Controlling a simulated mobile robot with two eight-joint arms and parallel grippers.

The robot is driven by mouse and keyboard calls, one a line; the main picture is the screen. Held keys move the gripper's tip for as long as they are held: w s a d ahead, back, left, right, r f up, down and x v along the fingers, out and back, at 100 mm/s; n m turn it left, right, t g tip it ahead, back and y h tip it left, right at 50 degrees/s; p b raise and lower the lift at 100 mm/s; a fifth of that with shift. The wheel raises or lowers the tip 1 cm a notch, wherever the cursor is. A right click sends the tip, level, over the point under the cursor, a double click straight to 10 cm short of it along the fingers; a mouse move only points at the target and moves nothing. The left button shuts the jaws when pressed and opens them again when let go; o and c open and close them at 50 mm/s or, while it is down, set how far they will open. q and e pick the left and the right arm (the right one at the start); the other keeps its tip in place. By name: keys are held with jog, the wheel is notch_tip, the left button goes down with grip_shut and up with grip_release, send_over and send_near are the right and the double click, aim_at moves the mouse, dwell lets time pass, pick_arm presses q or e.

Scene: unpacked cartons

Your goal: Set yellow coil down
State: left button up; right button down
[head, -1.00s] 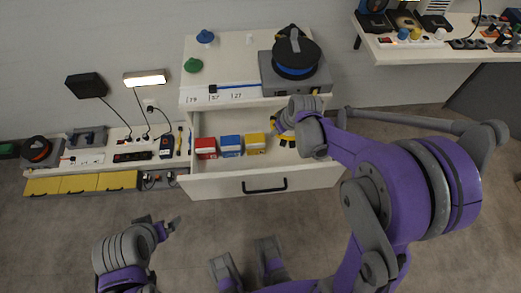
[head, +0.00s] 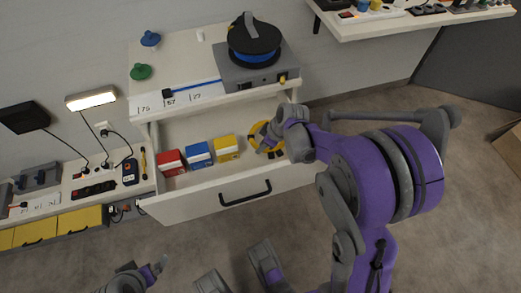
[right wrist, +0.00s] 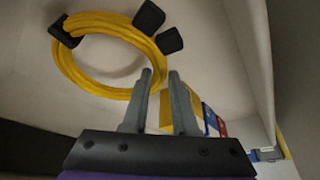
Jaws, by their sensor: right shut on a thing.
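The yellow coil (head: 256,131) is at the right part of the open drawer (head: 234,184) in the head view. It also shows in the right wrist view (right wrist: 72,72) as a loop with black clips, inside the pale drawer. My right gripper (head: 272,142) is shut on the coil's near edge, and its fingers (right wrist: 160,78) point into the drawer. I cannot tell whether the coil touches the drawer floor. My left gripper (head: 158,266) is low in the head view, away from the drawer, partly cut off by the bottom edge.
Red (head: 171,162), blue (head: 199,154) and yellow boxes (head: 226,147) stand in a row left of the coil. On the cabinet top are a blue cable reel (head: 254,42), a green knob-like piece (head: 140,71) and a blue one (head: 150,38). The drawer's front wall is close below.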

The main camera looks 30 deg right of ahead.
jog(key=shift+f+b, duration=0.3)
jog(key=shift+f, duration=1)
jog(key=shift+f, duration=0.15)
jog(key=c, duration=0.7)
grip_release()
jog(key=shift+r, duration=0.3)
jog(key=p+v, duration=0.4)
jog(key=v, duration=0.7)
jog(key=shift+s+r, duration=0.15)
jog(key=shift+r, duration=0.2)
